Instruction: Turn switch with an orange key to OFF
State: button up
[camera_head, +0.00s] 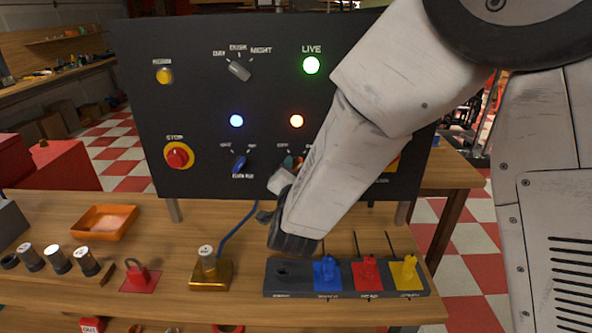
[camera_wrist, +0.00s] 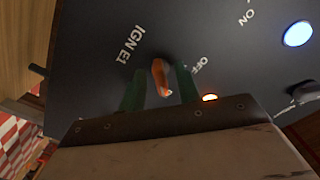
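The key's exact turn angle is hard to tell.
A blue-key switch (camera_head: 239,162) is to the left, and a red stop button (camera_head: 178,155) farther left. A key rack (camera_head: 300,287) with blue, red and yellow keys stands on the wooden bench below. A brass-based part (camera_head: 210,272) and orange tray (camera_head: 104,222) lie left.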

grip_shut()
jog(key=shift+n, duration=0.3)
jog(key=n, duration=0.3)
jog(key=shift+n, duration=0.3)
jog(key=n, duration=0.3)
jog(key=shift+n, duration=0.3)
jog(key=shift+d+n, duration=0.1)
jog(key=shift+n, duration=3.9)
